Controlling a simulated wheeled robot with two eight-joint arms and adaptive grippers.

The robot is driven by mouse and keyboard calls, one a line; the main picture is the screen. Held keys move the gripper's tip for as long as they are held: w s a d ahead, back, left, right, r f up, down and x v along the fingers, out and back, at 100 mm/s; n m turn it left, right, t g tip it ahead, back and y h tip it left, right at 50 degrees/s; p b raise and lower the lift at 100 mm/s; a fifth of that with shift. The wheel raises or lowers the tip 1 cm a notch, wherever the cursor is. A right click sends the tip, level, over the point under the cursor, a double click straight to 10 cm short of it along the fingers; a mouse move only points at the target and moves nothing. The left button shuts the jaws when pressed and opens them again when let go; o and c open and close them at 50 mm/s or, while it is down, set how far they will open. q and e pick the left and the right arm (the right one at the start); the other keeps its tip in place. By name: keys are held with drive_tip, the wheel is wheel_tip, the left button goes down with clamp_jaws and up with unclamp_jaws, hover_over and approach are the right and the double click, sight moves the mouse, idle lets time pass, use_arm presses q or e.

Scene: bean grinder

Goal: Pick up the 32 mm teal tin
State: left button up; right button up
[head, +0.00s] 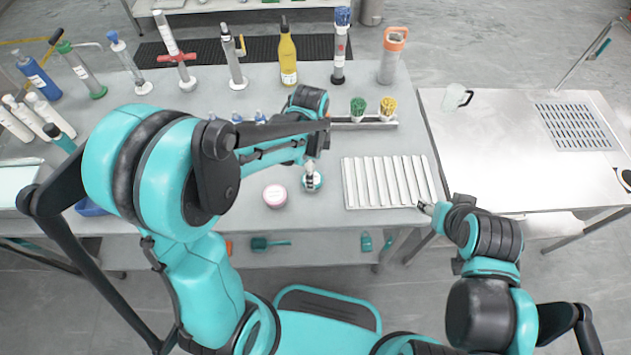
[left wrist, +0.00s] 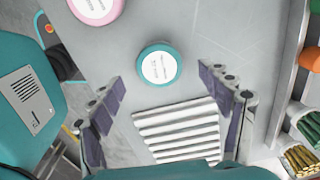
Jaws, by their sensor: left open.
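The teal tin (left wrist: 160,65), small and round with a white printed lid and teal rim, stands on the grey table. It also shows in the head view (head: 312,184), partly covered by my left gripper (head: 310,168). In the left wrist view my left gripper (left wrist: 160,80) is open, its two fingers spread wide. The tin lies in line with the gap between the fingertips, with clear space on both sides and no visible contact. My right gripper (head: 426,208) hangs by the table's front right edge, too small to judge its jaws.
A pink tin (head: 275,195) stands left of the teal one, also in the left wrist view (left wrist: 97,8). A white ridged tray (head: 390,182) lies to the right. Behind are a rack with green (head: 358,108) and yellow (head: 388,106) items and several bottles.

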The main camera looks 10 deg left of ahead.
use_arm(q)
wheel_tip(320, 180, down, 5)
drive_tip(key=shift+d+b, duration=0.15)
drive_tip(key=shift+b, duration=1.05)
drive_tip(key=shift+r, duration=0.15)
drive_tip(key=shift+c, duration=0.5)
drive_tip(key=c, duration=1.2)
drive_tip(key=shift+o, duration=0.2)
